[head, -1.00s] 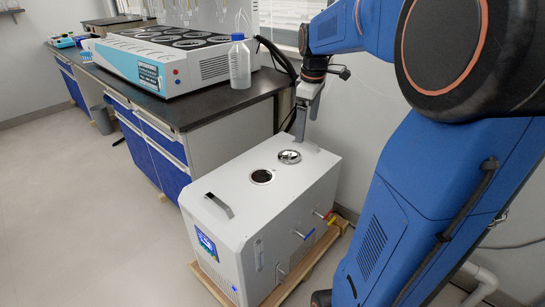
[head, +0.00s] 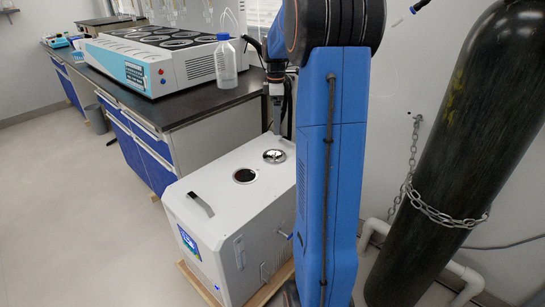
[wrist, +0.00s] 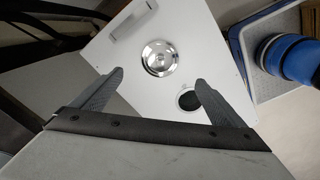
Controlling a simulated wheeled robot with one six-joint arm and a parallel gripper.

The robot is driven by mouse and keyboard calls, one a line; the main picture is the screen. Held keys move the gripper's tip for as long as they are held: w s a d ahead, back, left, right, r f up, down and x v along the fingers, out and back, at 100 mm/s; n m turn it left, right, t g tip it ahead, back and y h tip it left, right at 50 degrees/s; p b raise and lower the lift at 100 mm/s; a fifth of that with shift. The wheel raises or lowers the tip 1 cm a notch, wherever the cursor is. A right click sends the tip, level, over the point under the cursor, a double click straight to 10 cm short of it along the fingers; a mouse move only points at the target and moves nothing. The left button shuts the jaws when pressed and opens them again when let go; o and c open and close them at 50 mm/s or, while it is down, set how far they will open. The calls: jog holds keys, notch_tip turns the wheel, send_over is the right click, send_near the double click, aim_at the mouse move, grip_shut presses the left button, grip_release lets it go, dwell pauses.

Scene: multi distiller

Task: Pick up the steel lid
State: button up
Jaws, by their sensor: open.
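The steel lid (head: 274,156) is a round, shiny disc with a small knob. It lies on the top of the white box-shaped unit (head: 215,165), behind a dark round opening (head: 244,176). In the wrist view the lid (wrist: 160,57) is fully visible, beyond the fingertips and roughly centred between them. My gripper (wrist: 157,84) is open, with nothing between its fingers. In the head view my gripper (head: 277,118) points down above the rear of the unit near the lid; part of the arm is hidden behind my blue link.
A dark bench (head: 190,105) stands left of the unit, carrying a large white machine (head: 150,62) and a plastic bottle (head: 226,62) near my wrist. The unit has a handle (head: 201,204) on top. A chained black cylinder (head: 455,150) stands at the right.

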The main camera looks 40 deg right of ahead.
send_over(274, 151)
jog(key=f, duration=0.9)
jog(key=shift+d, duration=0.35)
jog(key=shift+a+f, duration=0.2)
jog(key=shift+f, duration=2.45)
jog(key=shift+c, duration=0.6)
jog(key=c, duration=1)
jog(key=shift+c, duration=0.3)
